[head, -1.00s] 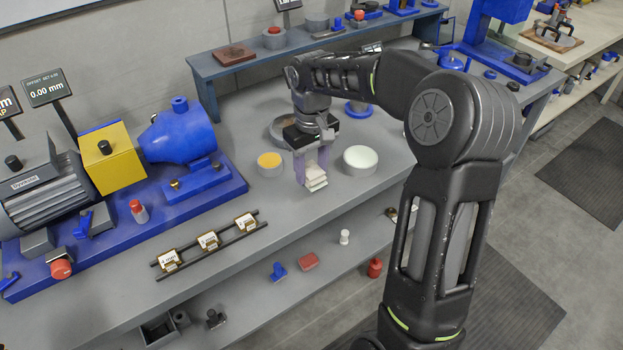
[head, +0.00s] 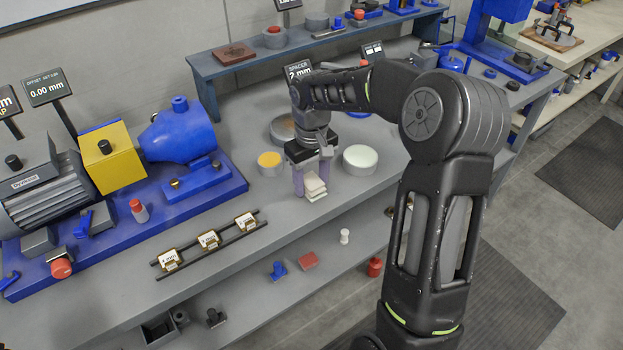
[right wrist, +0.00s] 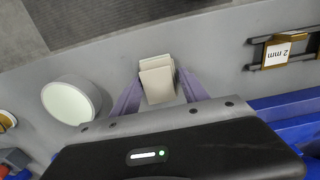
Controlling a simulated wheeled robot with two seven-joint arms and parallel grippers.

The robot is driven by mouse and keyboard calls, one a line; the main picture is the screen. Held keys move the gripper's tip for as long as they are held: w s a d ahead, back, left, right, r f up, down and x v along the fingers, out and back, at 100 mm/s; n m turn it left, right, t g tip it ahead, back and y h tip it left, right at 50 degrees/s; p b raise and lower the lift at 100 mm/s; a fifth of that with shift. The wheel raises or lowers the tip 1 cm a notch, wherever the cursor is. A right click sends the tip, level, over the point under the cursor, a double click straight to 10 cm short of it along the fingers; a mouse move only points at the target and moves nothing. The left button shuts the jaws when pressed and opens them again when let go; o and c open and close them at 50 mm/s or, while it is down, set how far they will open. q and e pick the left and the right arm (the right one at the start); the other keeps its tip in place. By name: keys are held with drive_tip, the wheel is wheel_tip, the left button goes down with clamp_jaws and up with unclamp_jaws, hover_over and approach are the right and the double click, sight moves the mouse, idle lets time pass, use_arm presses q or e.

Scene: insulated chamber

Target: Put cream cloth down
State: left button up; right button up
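The cream cloth (head: 315,189) is a small folded stack at or just above the grey bench top, near its front edge. My right gripper (head: 311,182) comes down over it from above, with one purple finger on each side. In the right wrist view the cloth (right wrist: 157,80) sits between the fingertips (right wrist: 160,80), which appear to touch its sides, so the gripper looks shut on it. Whether the cloth's underside touches the bench is hard to tell. My left gripper is not in view.
A round white-topped pot (head: 360,160) stands right of the gripper and an orange-topped pot (head: 270,163) left of it. A rail with labelled spacers (head: 208,241) lies along the front left. The bench front edge is close, with a lower shelf (head: 330,240) below.

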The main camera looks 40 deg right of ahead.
sight(312, 183)
drive_tip(key=shift+o, duration=1.4)
wheel_tip(312, 183, up, 12)
drive_tip(key=shift+r, duration=0.2)
